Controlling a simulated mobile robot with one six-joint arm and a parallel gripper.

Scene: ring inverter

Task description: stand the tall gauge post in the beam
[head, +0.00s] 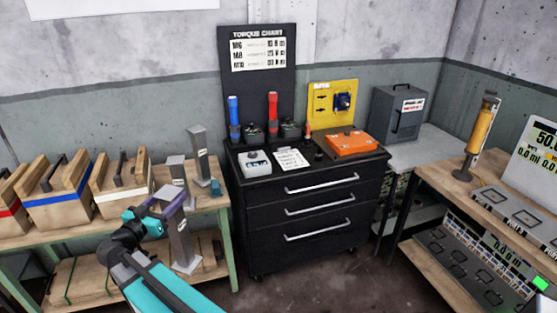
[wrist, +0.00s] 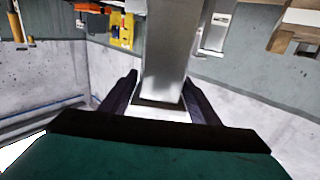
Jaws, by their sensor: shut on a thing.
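A grey metal post (head: 182,245) with a wider foot is held upright by my gripper (head: 170,201) in front of the left bench. It also fills the space between my fingers in the wrist view (wrist: 165,50). I cannot make out a beam in either view.
Wooden boxes with red, blue and white stripes (head: 60,210) fill the left bench (head: 216,205). A black drawer cabinet (head: 310,215) stands in the middle, with an orange case (head: 350,142) on top. A right bench (head: 437,172) carries a yellow cylinder (head: 480,130) and displays. The floor between is clear.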

